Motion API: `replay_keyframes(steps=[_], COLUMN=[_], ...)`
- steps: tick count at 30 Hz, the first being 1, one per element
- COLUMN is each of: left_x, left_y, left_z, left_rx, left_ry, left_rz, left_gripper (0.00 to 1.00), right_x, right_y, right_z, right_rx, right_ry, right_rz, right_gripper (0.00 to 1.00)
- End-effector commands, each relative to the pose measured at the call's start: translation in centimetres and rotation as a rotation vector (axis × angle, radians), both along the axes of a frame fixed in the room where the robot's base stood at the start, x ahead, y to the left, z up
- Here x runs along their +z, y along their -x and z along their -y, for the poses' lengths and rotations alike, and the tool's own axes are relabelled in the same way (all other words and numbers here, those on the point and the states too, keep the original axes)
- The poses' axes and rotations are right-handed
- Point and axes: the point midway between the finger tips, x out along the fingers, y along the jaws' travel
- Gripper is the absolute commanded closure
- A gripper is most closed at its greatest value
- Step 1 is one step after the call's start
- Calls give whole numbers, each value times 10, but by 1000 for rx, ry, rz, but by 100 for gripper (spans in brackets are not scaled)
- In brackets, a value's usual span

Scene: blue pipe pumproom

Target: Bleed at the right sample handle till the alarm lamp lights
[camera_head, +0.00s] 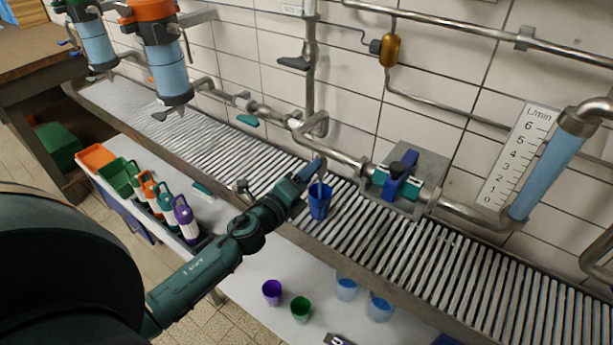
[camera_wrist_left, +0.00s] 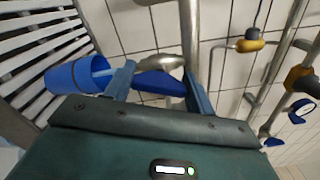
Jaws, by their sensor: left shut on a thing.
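My left gripper (camera_head: 306,176) is shut on a blue handle (camera_head: 313,167) at the pipe above the grated trough. In the left wrist view the blue handle (camera_wrist_left: 158,84) lies between the two fingers, beside a steel pipe fitting. A blue cup (camera_head: 319,203) is on the grating just below and right of the gripper. It also shows in the left wrist view (camera_wrist_left: 68,78), with a pale streak at its mouth. An amber bulb-like fitting (camera_head: 390,50) hangs on the wall piping; I cannot tell whether it is lit. My right gripper is out of view.
A valve block with blue and teal handles (camera_head: 398,180) is right of the cup. A flow scale (camera_head: 517,153) and blue sight tube (camera_head: 549,172) stand farther right. Purple (camera_head: 272,292) and green (camera_head: 300,308) cups sit on the lower shelf. Colored bottles (camera_head: 186,220) stand left.

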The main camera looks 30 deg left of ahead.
Motion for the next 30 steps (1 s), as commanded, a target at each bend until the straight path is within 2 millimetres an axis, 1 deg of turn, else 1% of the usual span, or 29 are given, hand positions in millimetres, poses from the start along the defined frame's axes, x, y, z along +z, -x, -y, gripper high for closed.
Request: replay_keyframes(steps=[3,9,22,23,30], left_x=[-1,-1,-1,-1,-1], left_y=[0,0,0,0,0], left_z=[0,0,0,0,0], left_rx=[0,0,1,1,0], left_ry=[46,85,92,92,91], left_rz=[-7,-13,-15,-15,-14], left_gripper=[68,68,68,45,25], right_x=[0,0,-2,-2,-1], right_y=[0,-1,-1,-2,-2], right_z=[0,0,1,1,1], right_rx=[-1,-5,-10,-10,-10], right_ry=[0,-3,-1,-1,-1], right_rz=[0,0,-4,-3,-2], right_gripper=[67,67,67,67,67])
